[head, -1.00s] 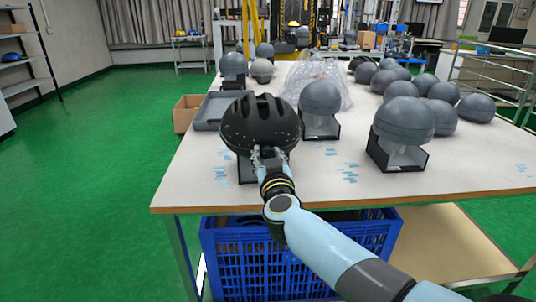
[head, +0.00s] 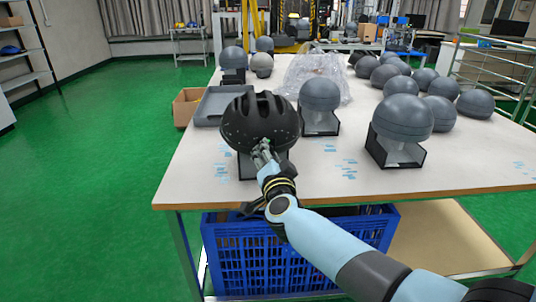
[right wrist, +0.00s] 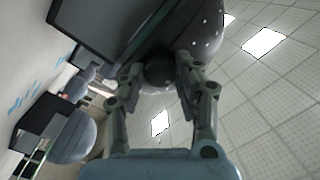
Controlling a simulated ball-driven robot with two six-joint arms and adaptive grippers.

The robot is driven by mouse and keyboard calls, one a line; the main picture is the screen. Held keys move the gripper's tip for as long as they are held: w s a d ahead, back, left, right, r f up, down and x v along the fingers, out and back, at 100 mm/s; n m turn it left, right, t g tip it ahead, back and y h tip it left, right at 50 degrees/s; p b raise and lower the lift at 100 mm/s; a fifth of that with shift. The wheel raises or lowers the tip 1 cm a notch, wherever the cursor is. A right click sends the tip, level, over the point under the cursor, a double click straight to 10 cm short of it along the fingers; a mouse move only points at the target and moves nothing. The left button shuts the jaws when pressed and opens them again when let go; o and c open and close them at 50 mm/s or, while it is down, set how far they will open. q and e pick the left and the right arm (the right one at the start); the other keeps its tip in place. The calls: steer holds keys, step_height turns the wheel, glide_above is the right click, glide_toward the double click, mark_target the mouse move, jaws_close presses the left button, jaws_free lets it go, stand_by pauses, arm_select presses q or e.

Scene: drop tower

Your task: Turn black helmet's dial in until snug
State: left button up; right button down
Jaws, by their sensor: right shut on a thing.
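The black helmet (head: 260,115) sits on a dark stand at the near left of the table. It also shows, dotted with light spots, in the right wrist view (right wrist: 205,28). My right gripper (head: 264,150) reaches the helmet's lower near side. In the right wrist view its two fingers (right wrist: 160,78) are closed on the sides of a dark round dial (right wrist: 160,74) at the helmet's edge. The dial is hidden behind the gripper in the head view. My left gripper is out of view.
Grey headforms (head: 402,118) on black stands (head: 381,153) and several loose grey domes stand to the right and behind. A grey tray (head: 207,118) lies behind the helmet at left. The table's (head: 450,180) near edge runs below my right arm, above a blue crate (head: 270,262).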

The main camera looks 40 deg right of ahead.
steer(key=shift+m, duration=0.8)
steer(key=c, duration=0.9)
jaws_free()
steer(key=shift+c, duration=0.2)
steer(key=v, duration=1.2)
steer(key=shift+f, duration=0.1)
